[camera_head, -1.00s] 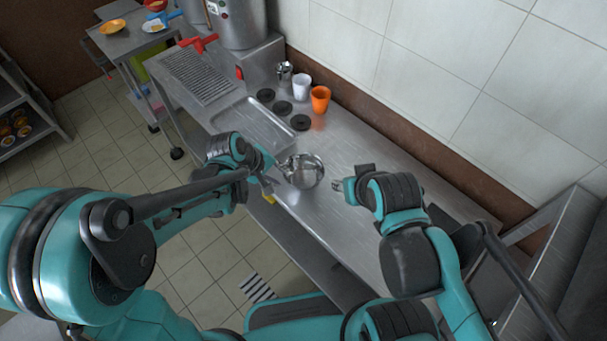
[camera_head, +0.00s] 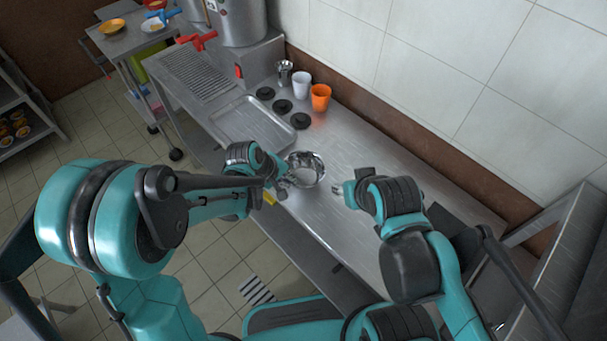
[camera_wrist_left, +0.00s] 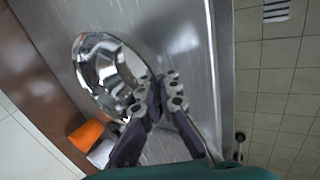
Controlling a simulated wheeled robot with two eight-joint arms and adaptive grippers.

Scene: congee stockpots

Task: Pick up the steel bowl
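The steel bowl (camera_head: 308,166) stands upright on the steel counter (camera_head: 345,150), right of my left gripper (camera_head: 284,181). In the left wrist view the shiny bowl (camera_wrist_left: 98,72) is left of the fingers. My left gripper (camera_wrist_left: 156,90) has a gap between its fingertips, one finger overlapping the bowl's near rim and the other outside it. Whether they touch the rim is hard to see. My right gripper (camera_head: 340,190) is to the right of the bowl, apart from it and with nothing visible in it; its finger opening is too small to judge.
An orange cup (camera_head: 321,97), a white cup (camera_head: 302,84) and a metal cup (camera_head: 285,72) stand behind the bowl, near black discs (camera_head: 283,106). A shallow tray (camera_head: 243,118) lies left of the bowl. The counter to the right is mostly clear.

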